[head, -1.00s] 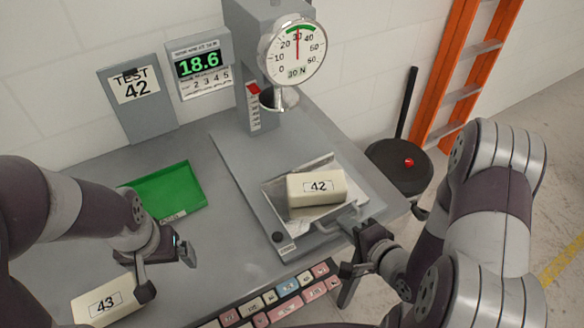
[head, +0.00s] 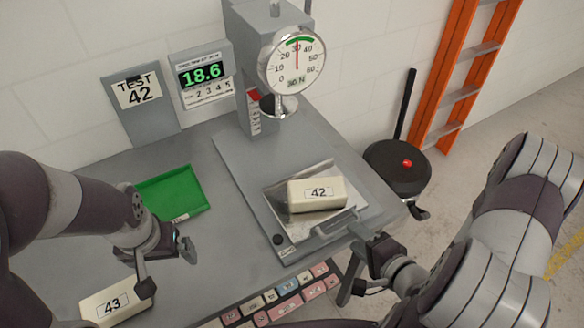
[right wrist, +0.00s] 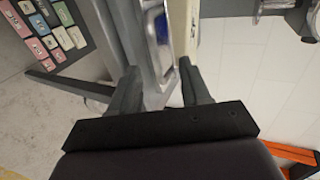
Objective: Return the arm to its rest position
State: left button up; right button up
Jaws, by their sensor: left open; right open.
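My right gripper (head: 366,264) is open and empty, just in front of the tray's handle and apart from it; its two fingers also show in the right wrist view (right wrist: 160,85). My left gripper (head: 168,264) is open over the left of the table, just above and beside the foam block marked 43 (head: 113,302). The foam block marked 42 (head: 318,195) lies on the metal tray (head: 338,225) of the press. The tray has a handle (head: 335,222) at its front.
The press gauge (head: 296,57) stands at the back beside a display reading 18.6 (head: 201,73) and a TEST 42 sign (head: 139,92). A green tray (head: 174,192) lies at left. Coloured keys (head: 288,287) line the front edge.

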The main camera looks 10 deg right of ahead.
jog(key=shift+s+d+r, duration=0.1)
jog(key=shift+s+r, duration=0.15)
jog(key=shift+s, duration=0.15)
jog(key=w+d+n+g+h, duration=0.35)
jog(key=d+n+g, duration=0.2)
jog(key=n, duration=0.35)
jog(key=s+a+r+n+g, duration=0.3)
jog(key=a+r+n+g, duration=0.2)
jog(key=a+r, duration=0.2)
jog(key=shift+s+a+h, duration=0.25)
jog(key=shift+a+h, duration=0.2)
jog(key=shift+a, duration=0.15)
